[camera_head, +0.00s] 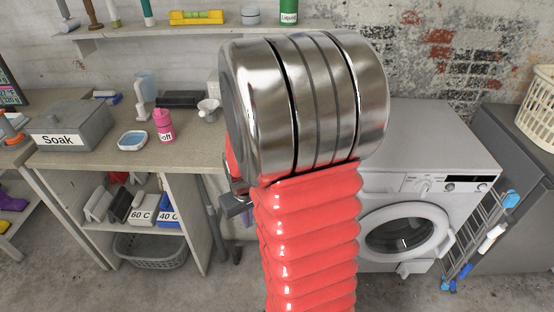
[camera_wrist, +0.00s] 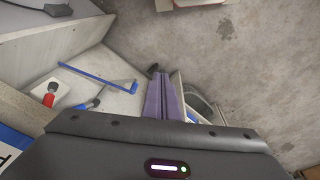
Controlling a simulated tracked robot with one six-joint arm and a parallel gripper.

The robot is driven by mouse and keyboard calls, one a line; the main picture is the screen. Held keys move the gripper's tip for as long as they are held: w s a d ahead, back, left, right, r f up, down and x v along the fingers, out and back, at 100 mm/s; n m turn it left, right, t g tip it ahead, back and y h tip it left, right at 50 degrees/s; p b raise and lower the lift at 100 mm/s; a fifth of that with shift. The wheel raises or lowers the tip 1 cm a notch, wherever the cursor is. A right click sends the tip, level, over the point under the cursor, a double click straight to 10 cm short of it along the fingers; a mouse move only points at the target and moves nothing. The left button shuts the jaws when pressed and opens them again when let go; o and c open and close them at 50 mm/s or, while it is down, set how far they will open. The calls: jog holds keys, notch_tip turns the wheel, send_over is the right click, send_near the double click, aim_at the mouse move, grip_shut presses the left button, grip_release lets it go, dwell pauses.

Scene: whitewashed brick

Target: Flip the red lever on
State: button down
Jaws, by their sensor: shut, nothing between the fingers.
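A small red piece (camera_wrist: 48,99) with a dark end stands on a pale plate at the left of the wrist view. It may be the red lever, but I cannot tell for sure, nor which way it is set. I cannot make out a red lever in the head view, where my arm hides much of the middle. My gripper (camera_wrist: 165,95) shows in the wrist view as two purplish fingers close together, shut and empty. It is to the right of the red piece and apart from it.
A workbench (camera_head: 80,157) holds a grey "Soak" box (camera_head: 75,125), a blue-white dish (camera_head: 132,140) and a pink bottle (camera_head: 164,127). A washing machine (camera_head: 430,160) stands at right. A long blue-edged tool (camera_wrist: 108,80) lies near the red piece. Bare floor (camera_wrist: 240,50) shows at upper right.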

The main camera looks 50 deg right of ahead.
jog(key=w+d+f+n+t+h, duration=0.2)
jog(key=d+f+n+t+h, duration=0.4)
jog(key=d+f, duration=1.95)
jog(key=w+d+r+n+t+h, duration=0.2)
jog(key=d+r+n+h, duration=0.1)
jog(key=r+n, duration=0.2)
jog(key=w+d+r+n+t+h, duration=0.1)
jog(key=d+r+n+t+h, duration=0.1)
jog(key=r+n, duration=0.3)
jog(key=shift+w+d+t+h, duration=0.3)
jog(key=shift+w+d+h, duration=0.1)
jog(key=shift+h, duration=0.4)
jog(key=x, duration=1)
